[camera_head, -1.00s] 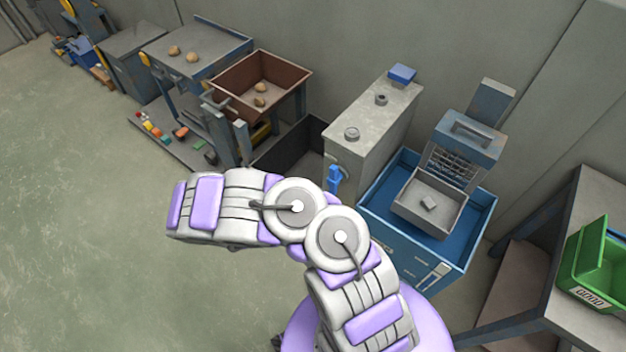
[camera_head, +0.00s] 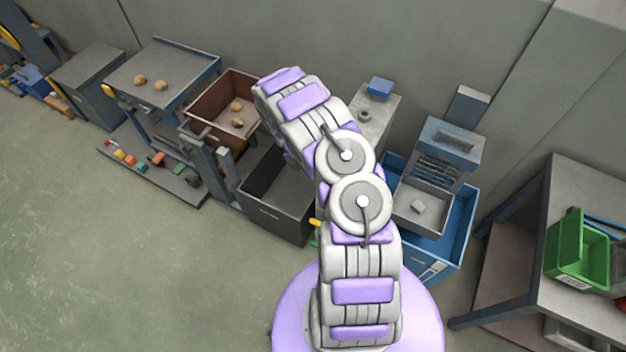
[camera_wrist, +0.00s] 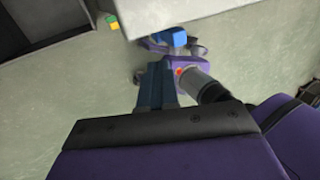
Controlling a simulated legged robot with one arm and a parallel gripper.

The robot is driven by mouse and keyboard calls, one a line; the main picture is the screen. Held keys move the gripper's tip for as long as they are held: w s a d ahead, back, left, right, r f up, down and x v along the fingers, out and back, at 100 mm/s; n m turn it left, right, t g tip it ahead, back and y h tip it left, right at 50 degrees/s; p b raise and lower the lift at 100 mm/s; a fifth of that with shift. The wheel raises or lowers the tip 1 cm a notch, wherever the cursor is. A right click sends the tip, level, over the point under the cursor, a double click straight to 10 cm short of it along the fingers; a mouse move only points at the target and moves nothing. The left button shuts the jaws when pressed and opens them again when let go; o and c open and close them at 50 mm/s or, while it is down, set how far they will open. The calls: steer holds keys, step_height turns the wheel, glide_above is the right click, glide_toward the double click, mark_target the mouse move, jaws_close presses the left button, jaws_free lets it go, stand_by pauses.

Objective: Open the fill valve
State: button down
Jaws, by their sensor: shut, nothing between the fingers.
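My gripper (camera_wrist: 157,84) shows in the wrist view, with its narrow blue-grey fingers shut and empty. A blue part (camera_wrist: 172,37), likely the fill valve's handle, shows beyond the fingertips, just under the edge of a pale grey surface. I cannot tell the handle's exact position, and the fingers look apart from it. In the head view, my arm covers the front of the tall grey cabinet (camera_head: 376,134), where a blue handle showed earlier. My gripper is hidden there behind the arm.
A blue bin (camera_head: 457,240) with a grey tray (camera_head: 421,207) stands right of my arm. A dark open box (camera_head: 277,205) and a brown bin (camera_head: 211,108) stand to the left. A green crate (camera_head: 577,252) sits on the right table.

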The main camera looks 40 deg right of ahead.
steer(key=b+x, duration=0.1)
steer(key=x, duration=0.8)
steer(key=shift+f, duration=0.35)
steer(key=shift+d, duration=0.1)
steer(key=p, duration=0.1)
steer(key=s+p, duration=0.1)
steer(key=p, duration=0.1)
steer(key=shift+s+d+r+t+y, duration=0.1)
steer(key=shift+d+r+t+y, duration=0.05)
steer(key=shift+d+t+y, duration=0.2)
steer(key=shift+a, duration=0.1)
steer(key=shift+r, duration=0.1)
